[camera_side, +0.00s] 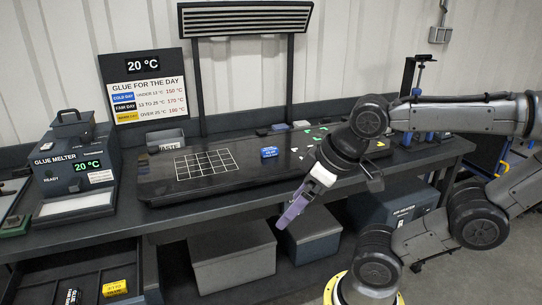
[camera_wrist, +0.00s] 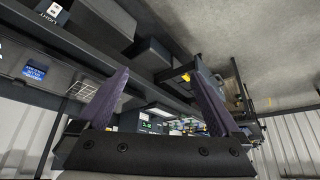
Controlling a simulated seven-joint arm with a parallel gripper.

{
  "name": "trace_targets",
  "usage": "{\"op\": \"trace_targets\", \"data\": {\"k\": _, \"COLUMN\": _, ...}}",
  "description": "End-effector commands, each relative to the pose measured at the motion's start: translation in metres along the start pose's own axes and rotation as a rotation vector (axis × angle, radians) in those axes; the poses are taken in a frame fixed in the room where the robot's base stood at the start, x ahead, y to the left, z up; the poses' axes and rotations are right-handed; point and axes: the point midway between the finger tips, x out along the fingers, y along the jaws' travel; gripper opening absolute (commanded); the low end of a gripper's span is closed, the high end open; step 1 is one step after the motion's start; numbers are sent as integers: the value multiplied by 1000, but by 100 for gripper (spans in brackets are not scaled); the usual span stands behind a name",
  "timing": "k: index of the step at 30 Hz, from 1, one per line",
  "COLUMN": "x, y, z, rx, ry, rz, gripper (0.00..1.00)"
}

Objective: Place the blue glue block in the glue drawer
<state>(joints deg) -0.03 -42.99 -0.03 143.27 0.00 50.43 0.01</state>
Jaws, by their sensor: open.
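The blue glue block (camera_side: 269,152) lies on the dark work mat on the bench, just right of the white grid. A blue labelled patch (camera_wrist: 34,73) at the left of the wrist view looks like the same block. My gripper (camera_side: 292,212) is in front of the bench edge, apart from the block, pointing down and left. In the wrist view its purple fingers (camera_wrist: 160,66) are spread and empty.
The glue melter (camera_side: 72,165) stands at the bench's left end. A sign (camera_side: 148,85) gives 20 °C and glue colours. A small waste bin (camera_side: 166,141) is behind the mat. Grey boxes (camera_side: 232,258) stand under the bench. Small coloured pieces lie at the mat's back right.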

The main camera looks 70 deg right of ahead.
Motion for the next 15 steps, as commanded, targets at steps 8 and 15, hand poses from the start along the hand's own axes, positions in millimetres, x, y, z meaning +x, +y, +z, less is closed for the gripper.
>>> {"op": "trace_targets", "data": {"k": 8, "x": -10, "y": 2, "z": -92, "rx": -1, "ry": 376, "rz": 7, "gripper": 100}}
{"op": "trace_targets", "data": {"k": 15, "x": -2, "y": 32, "z": -184, "rx": 50, "ry": 684, "rz": 80, "gripper": 100}}
